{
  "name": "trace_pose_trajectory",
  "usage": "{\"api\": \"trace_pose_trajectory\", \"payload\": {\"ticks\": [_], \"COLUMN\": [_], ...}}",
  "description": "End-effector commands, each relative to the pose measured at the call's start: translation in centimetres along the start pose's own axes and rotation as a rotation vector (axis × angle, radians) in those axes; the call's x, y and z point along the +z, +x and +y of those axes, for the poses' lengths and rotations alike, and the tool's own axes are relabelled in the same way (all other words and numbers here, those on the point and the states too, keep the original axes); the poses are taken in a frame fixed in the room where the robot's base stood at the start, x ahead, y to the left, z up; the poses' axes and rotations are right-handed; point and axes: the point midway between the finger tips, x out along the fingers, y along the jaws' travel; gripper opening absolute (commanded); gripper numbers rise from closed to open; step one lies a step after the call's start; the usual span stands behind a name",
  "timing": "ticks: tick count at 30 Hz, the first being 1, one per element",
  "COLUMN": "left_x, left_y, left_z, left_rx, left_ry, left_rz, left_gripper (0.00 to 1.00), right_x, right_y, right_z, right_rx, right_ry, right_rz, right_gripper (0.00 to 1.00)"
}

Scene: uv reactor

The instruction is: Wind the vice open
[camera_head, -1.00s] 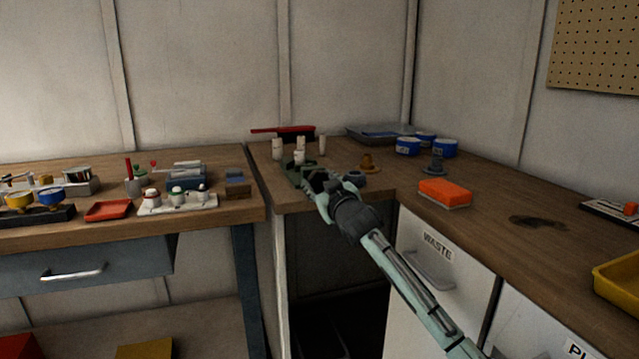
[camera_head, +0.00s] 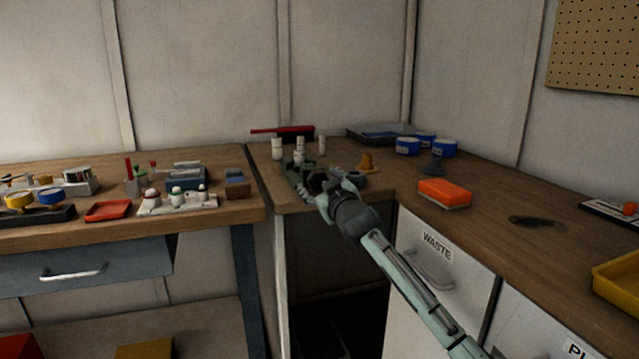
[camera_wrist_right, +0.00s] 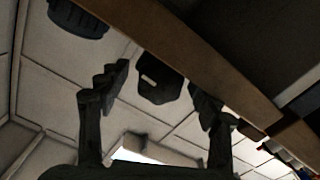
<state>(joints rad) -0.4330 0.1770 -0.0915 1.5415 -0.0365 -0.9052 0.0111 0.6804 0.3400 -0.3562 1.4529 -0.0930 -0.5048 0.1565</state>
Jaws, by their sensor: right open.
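The vice (camera_head: 296,172), dark green, sits at the front left corner of the right-hand bench, partly hidden by my right gripper. My right gripper (camera_head: 332,187) is at the vice's front side, by the bench edge. In the right wrist view, its two dark fingers are apart, and my right gripper (camera_wrist_right: 160,84) has a dark blocky part (camera_wrist_right: 158,80) between them. This part seems to be the vice's handle end; whether the fingers touch it I cannot tell. My left gripper is not in view.
White cylinders (camera_head: 277,149) stand behind the vice. A tan cone-shaped piece (camera_head: 367,163) and an orange sponge-like block (camera_head: 444,192) are to its right. A waste drawer (camera_head: 424,262) is below the bench.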

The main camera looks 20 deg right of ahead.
Motion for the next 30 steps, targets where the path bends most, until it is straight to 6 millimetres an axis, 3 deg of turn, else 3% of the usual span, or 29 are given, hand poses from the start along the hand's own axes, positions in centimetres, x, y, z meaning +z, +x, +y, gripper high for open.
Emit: {"api": "trace_pose_trajectory", "payload": {"ticks": [8, 11, 18, 30], "left_x": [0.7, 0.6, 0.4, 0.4], "left_y": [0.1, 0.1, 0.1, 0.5], "left_z": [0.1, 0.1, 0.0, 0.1], "left_rx": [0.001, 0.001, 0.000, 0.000], "left_ry": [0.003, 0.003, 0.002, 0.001], "left_rz": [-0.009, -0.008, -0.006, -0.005], "left_gripper": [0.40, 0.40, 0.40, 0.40], "right_x": [0.1, 0.0, 0.1, -0.1], "right_y": [0.0, 0.0, -0.3, -8.4], "right_z": [-0.1, -0.2, -0.3, 0.0], "right_rx": [-0.002, -0.002, -0.002, 0.000], "right_ry": [0.056, 0.180, 0.644, 0.563], "right_rz": [-0.001, -0.001, -0.001, 0.000], "right_gripper": [0.65, 0.65, 0.65, 0.65]}}
